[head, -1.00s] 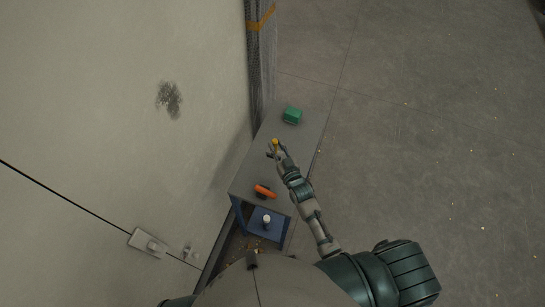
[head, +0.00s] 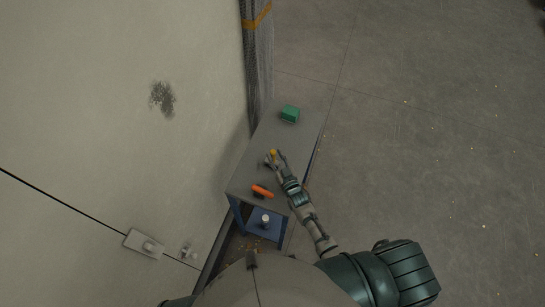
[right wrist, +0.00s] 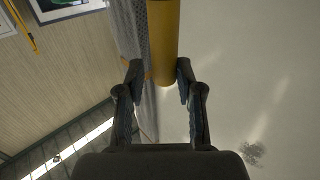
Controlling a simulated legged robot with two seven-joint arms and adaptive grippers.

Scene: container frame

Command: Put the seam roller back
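My right gripper (head: 273,158) is over the grey bench top, towards its middle. A yellow cylinder (head: 273,152), apparently the seam roller's handle, sits at its fingertips. In the right wrist view the yellow handle (right wrist: 163,40) runs up between the two fingers (right wrist: 160,75), which are closed in on its sides near its end. The roller's other end is out of that view, and its head is too small to make out in the head view. My left gripper is not in view.
The grey bench (head: 250,170) stands along a pale wall. A green block (head: 289,114) lies at its far end and an orange tool (head: 262,191) at its near end. A white-topped item (head: 265,219) stands on the lower blue shelf (head: 257,228). Open floor is to the right.

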